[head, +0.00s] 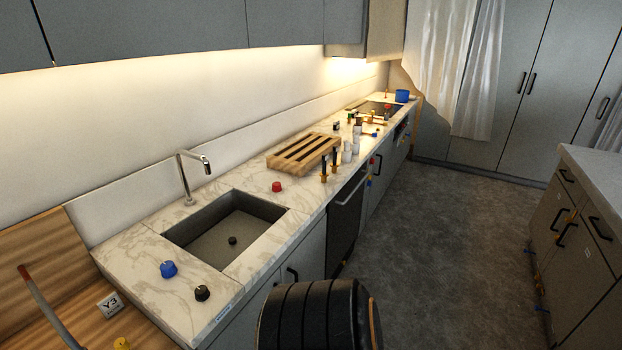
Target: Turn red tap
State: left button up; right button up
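Nothing touches the red tap. A blue knob (169,269) and a black knob (202,293) sit on the counter at the near left of the sink. Neither of my grippers shows in the head view.
The sink (180,240) is empty apart from its dark drain. A black ribbed round form (312,315) fills the bottom middle. The floor at right is clear.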

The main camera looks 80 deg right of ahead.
aim_at(277, 188)
jog(key=z, duration=2.65)
jog(key=u, duration=2.45)
jog(key=k+l, duration=0.15)
jog(key=l, duration=0.4)
jog(key=k+l+u, duration=0.15)
jog(key=l, duration=0.4)
jog(key=k+l, duration=0.15)
jog(key=l, duration=0.4)
jog(key=k+l+u, duration=0.1)
jog(key=l, duration=0.4)
jog(key=k+l, duration=0.25)
jog(key=l, duration=0.3)
jog(key=k+l+u, duration=0.15)
jog(key=l, duration=0.35)
jog(key=k+l, duration=0.3)
jog(key=l, duration=0.2)
jog(key=k+l+u, duration=0.1)
jog(key=l, duration=0.4)
jog(key=k, duration=0.1)
